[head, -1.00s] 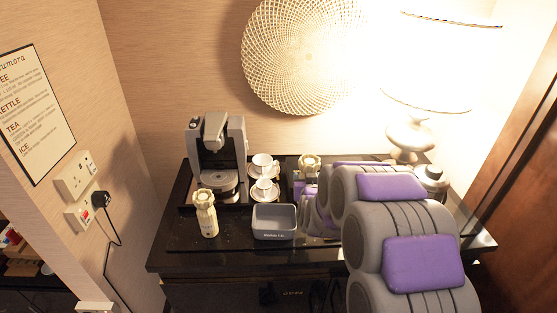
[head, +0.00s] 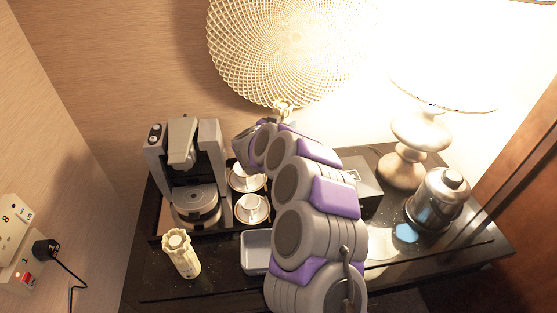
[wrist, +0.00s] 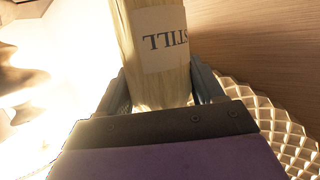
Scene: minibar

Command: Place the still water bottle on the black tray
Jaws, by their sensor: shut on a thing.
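The still water bottle (wrist: 160,60) shows in the wrist view with a pale label reading "STILL". My gripper (wrist: 165,95) is shut around it, one finger on each side. In the head view the bottle's pale top (head: 283,108) shows above my gripper, raised in front of the wall; the rest is hidden by my arm. The black tray (head: 226,222) lies at the left of the dark counter, under the coffee machine and cups.
The coffee machine (head: 187,160) and two white cups on saucers (head: 252,209) take up much of the tray. A grey box (head: 255,252) is partly behind my arm. A black box (head: 368,185), lamp (head: 415,135) and metal kettle (head: 438,200) stand at right.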

